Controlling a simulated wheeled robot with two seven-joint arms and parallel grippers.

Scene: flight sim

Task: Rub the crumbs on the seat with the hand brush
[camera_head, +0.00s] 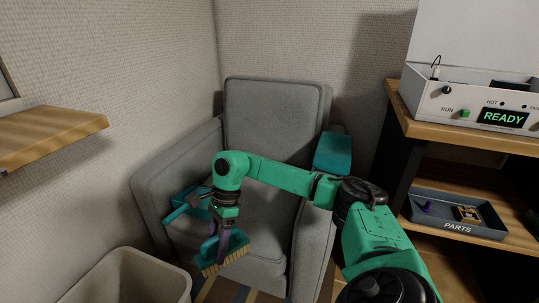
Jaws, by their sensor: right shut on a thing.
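The grey armchair (275,112) stands in the corner, its seat (262,213) partly covered by my right arm. My right gripper (222,240) points down over the front left part of the seat. It is shut on the hand brush (209,250), which has a teal body and pale tan bristles hanging downward near the seat's front edge. I cannot tell whether the bristles touch the seat. I cannot make out any crumbs. A teal dustpan-like thing (181,210) lies at the seat's left side, partly behind my gripper. My left gripper is not in view.
A teal item (333,154) lies on the chair's right armrest. A beige bin (125,275) stands in front at the left. A wooden shelf (50,135) juts in from the left. At the right, a wooden rack (400,100) holds a READY device (470,103) and a PARTS tray (450,222).

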